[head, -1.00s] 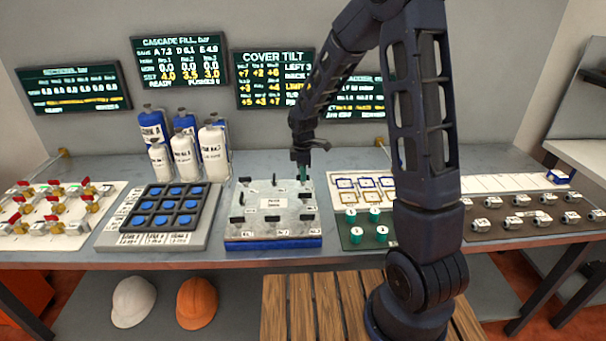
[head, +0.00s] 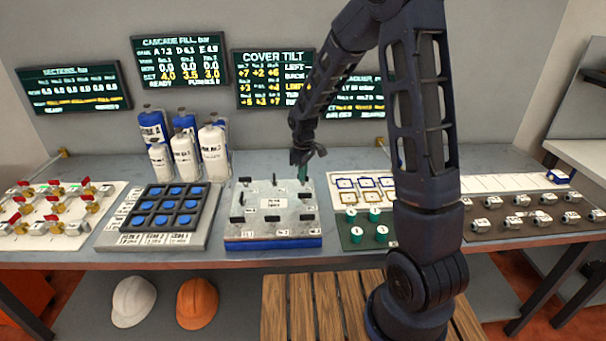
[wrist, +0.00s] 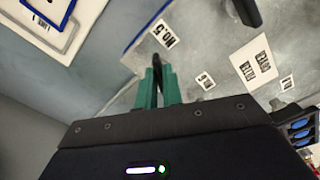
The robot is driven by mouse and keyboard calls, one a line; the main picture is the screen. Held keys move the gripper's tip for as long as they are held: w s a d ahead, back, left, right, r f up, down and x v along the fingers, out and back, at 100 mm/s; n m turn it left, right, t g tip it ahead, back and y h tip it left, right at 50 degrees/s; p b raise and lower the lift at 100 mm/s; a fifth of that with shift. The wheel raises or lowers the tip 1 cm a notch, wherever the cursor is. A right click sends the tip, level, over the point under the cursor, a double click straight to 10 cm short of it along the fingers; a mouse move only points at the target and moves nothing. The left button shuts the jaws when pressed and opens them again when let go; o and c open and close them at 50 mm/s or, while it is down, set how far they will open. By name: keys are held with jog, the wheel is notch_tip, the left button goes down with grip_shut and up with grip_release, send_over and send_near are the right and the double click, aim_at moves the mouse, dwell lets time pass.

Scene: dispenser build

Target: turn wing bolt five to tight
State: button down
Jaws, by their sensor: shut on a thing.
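The grey cover block (head: 262,219) with a blue base sits at the middle of the bench, with several black wing bolts standing on it. My gripper (head: 302,176) points down over the block's back right corner. In the wrist view its green fingers (wrist: 161,86) are shut on a dark wing bolt (wrist: 157,67), beside a label (wrist: 165,34) reading "NO.5". Part of the bolt is hidden between the fingers. Another black wing bolt (wrist: 247,12) shows at the top of the wrist view.
A COVER TILT screen (head: 273,78) hangs behind the block. Left stand a blue-button panel (head: 205,215) and several cylinders (head: 213,150). Right is a tray with green knobs (head: 381,234). My arm hides part of the bench's right side.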

jog(key=m, duration=0.5)
jog(key=shift+m, duration=0.3)
jog(key=m, duration=0.5)
jog(key=shift+m, duration=0.4)
jog(key=c, duration=1.5)
grip_release()
jog(key=shift+c, duration=0.2)
notch_tip(320, 180, up, 11)
jog(key=shift+f, duration=0.1)
